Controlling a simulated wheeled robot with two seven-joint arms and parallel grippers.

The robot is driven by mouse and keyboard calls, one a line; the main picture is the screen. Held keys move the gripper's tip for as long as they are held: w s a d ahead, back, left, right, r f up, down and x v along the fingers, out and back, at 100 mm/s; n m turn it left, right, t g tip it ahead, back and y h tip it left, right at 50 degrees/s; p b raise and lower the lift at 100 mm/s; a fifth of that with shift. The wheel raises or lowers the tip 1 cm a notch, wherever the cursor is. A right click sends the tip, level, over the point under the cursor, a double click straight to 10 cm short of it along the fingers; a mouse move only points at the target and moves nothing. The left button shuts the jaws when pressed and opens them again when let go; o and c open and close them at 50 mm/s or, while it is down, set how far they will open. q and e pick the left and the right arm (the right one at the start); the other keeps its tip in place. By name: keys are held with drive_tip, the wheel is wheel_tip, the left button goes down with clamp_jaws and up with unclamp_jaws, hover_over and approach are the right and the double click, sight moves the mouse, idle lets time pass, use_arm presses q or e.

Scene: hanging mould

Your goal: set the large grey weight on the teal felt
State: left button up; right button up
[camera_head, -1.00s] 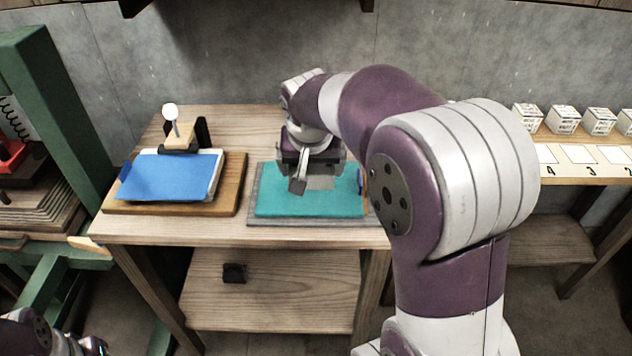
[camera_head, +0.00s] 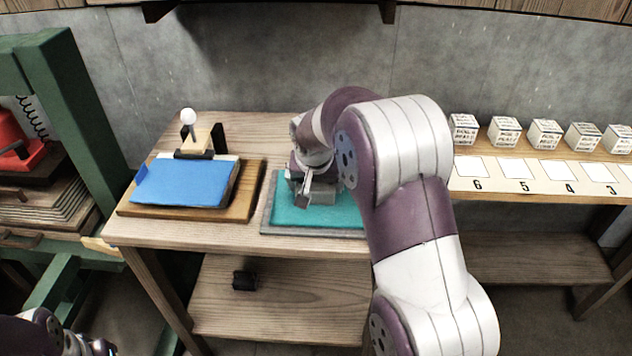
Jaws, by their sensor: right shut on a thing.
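The teal felt (camera_head: 340,217) lies on a grey board on the wooden table, right of the middle. My right gripper (camera_head: 308,192) reaches down over the felt's back left part, pointing downwards. It is shut on the large grey weight (camera_head: 326,197), a grey block partly hidden behind the fingers. The block is at or just above the felt; I cannot tell whether it touches. My right arm hides the felt's right end. Part of my left arm shows at the bottom left, but its gripper is not in view.
A blue sheet (camera_head: 186,183) on a wooden board (camera_head: 245,195) lies left of the felt, with a white-knobbed block (camera_head: 200,140) behind it. A green frame (camera_head: 80,100) stands at far left. White boxes (camera_head: 545,133) line a numbered shelf at right. A small black object (camera_head: 244,280) is on the lower shelf.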

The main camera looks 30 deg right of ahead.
drive_tip(key=o, duration=1.1)
drive_tip(key=shift+f, duration=0.1)
drive_tip(key=shift+r, duration=0.45)
drive_tip(key=p+v, duration=0.2)
drive_tip(key=v, duration=0.9)
drive_tip(key=s+a+f+n+g, duration=0.1)
drive_tip(key=s+a+f+n, duration=0.1)
drive_tip(key=s+a+f, duration=0.1)
drive_tip(key=s+a+f+n+y, duration=0.1)
drive_tip(key=s+a+f+n, duration=0.1)
drive_tip(key=s+f, duration=0.4)
drive_tip(key=s+a+f+n+g+y, duration=0.1)
drive_tip(key=s+a+f+n, duration=0.1)
drive_tip(key=s+a+f, duration=0.2)
drive_tip(key=shift+s+a+f+g, duration=0.1)
drive_tip(key=shift+s+f+g, duration=0.1)
drive_tip(key=shift+s, duration=0.65)
drive_tip(key=shift+s+f+g, duration=0.1)
drive_tip(key=shift+s+f, duration=0.1)
drive_tip(key=shift+s, duration=0.7)
wheel_tip(320, 180, up, 10)
drive_tip(key=p, duration=0.9)
drive_tip(key=shift+s+p, duration=0.1)
drive_tip(key=shift+p, duration=0.2)
